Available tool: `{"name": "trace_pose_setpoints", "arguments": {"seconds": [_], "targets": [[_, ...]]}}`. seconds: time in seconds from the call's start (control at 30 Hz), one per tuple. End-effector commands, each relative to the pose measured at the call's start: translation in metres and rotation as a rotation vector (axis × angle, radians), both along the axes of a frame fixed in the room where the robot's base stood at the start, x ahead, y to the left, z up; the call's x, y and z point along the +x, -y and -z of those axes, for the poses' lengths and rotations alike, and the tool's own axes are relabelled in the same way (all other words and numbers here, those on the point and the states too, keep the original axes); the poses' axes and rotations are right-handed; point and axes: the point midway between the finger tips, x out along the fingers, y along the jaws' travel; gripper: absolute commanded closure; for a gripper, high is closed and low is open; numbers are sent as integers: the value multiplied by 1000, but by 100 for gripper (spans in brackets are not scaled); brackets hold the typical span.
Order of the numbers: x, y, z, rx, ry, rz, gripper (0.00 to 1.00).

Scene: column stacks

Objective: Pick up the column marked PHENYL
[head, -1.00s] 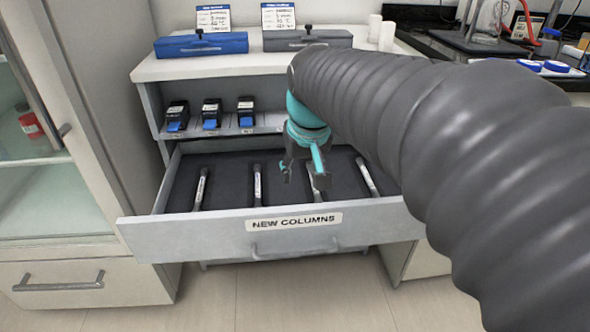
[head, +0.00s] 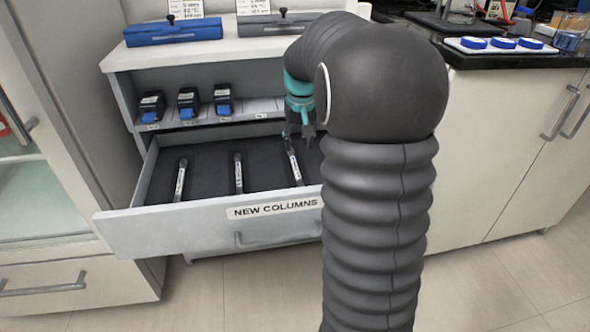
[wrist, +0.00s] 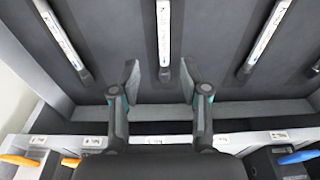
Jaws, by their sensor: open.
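Slim silvery columns with white labels lie apart in the open drawer; the label print is too small to read, so I cannot tell which is PHENYL. In the head view I see a left column (head: 180,181), a middle one (head: 238,173) and a right one (head: 294,164). My gripper (head: 297,131) is open and empty near the far end of the right one. In the wrist view, a column (wrist: 164,32) lies in line with the gap between my spread fingers (wrist: 160,80), with others to its left (wrist: 62,38) and right (wrist: 266,38).
The drawer front (head: 210,222) reads NEW COLUMNS. Behind it, a shelf holds black boxes with blue parts (head: 187,103). Blue (head: 173,32) and grey (head: 285,23) cases stand on top. My arm hides the drawer's right part. The drawer's back wall (wrist: 230,110) is close to my fingers.

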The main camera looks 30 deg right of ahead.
Motion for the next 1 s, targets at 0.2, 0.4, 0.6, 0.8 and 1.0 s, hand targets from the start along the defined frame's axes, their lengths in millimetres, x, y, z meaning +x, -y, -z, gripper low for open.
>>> {"name": "trace_pose_setpoints", "arguments": {"seconds": [0.2, 0.4, 0.6, 0.8, 1.0], "targets": [[4, 1, 30, 0, -1, 0, 55], [6, 0, 40, 0, -1, -1, 55], [10, -4, 68, 1, -3, -1, 55], [13, -3, 85, 0, -1, 0, 55], [13, -2, 86, 0, 0, 0, 55]]}}
